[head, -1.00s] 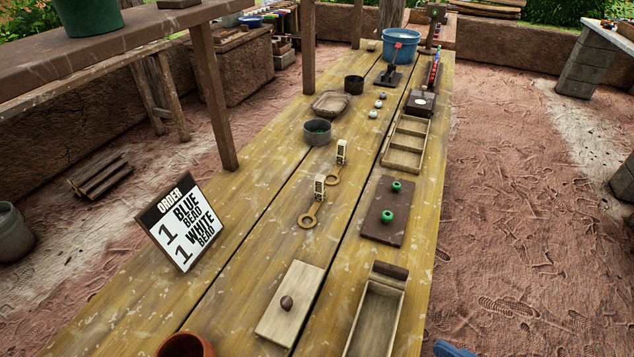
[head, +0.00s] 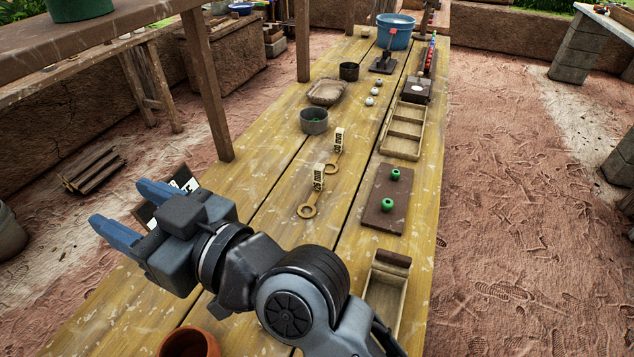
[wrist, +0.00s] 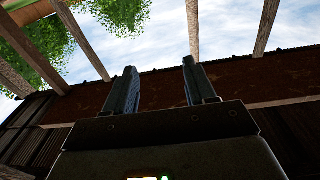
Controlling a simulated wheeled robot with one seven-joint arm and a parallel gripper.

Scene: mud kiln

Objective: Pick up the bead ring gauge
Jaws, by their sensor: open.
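Two wooden ring-ended tools with upright dotted tags lie near the middle of the table; I cannot tell which is the bead ring gauge. The nearer ring tool (head: 308,211) has its ring toward me, and the farther ring tool (head: 331,168) lies just behind it to the right. My gripper (head: 122,208) is open and empty, raised at the left, apart from both tools, its blue fingers pointing left. In the wrist view, my gripper (wrist: 160,68) points up at roof beams and sky; no tool shows there.
A dark board with green beads (head: 383,215), a divided tray (head: 402,132) and a long box (head: 385,290) line the table's right side. A grey cup (head: 314,121) stands behind the ring tools. The order sign (head: 185,180) is mostly hidden by my gripper.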

